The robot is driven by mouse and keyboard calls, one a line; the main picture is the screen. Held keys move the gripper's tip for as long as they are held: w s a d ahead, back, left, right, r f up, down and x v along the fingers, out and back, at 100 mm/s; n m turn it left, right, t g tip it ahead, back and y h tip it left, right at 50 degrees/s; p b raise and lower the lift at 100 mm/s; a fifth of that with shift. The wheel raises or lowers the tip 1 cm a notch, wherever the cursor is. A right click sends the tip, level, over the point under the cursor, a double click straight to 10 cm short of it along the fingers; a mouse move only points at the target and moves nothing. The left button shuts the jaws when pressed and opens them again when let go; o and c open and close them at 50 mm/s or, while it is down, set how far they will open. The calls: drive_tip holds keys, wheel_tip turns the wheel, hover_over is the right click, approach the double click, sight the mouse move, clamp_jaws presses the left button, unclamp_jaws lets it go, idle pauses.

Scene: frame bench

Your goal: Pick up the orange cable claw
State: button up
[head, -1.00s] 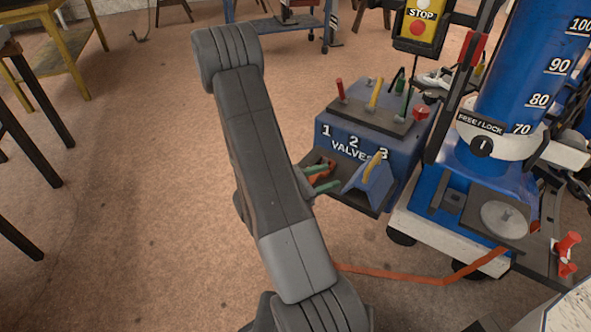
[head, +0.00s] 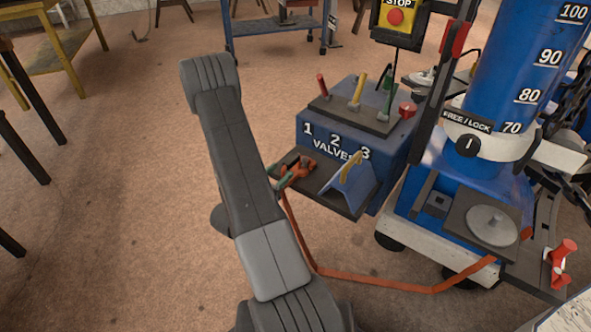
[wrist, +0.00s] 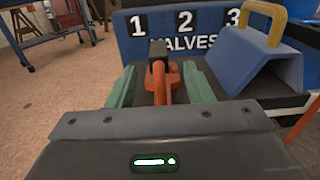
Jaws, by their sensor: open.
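The orange cable claw (head: 298,171) lies on the dark shelf in front of the valve box in the head view. In the wrist view the claw (wrist: 173,84) is seen between the two green fingers, with a dark block-like part at its far end. My gripper (wrist: 160,80) is open, one finger on each side of the claw, with visible gaps. In the head view the green fingers of my gripper (head: 276,172) show at the claw's left, partly hidden by my arm. I cannot tell whether the fingers are level with the claw.
A blue wedge block (head: 354,190) with a yellow handle stands right of the claw on the shelf (head: 325,196). The valve box (head: 340,140) with coloured levers rises behind. An orange strap (head: 390,288) sags to the blue machine (head: 475,190).

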sight(285, 167)
drive_tip(key=shift+b+x, duration=0.55)
drive_tip(key=shift+x, duration=2.8)
clamp_jaws()
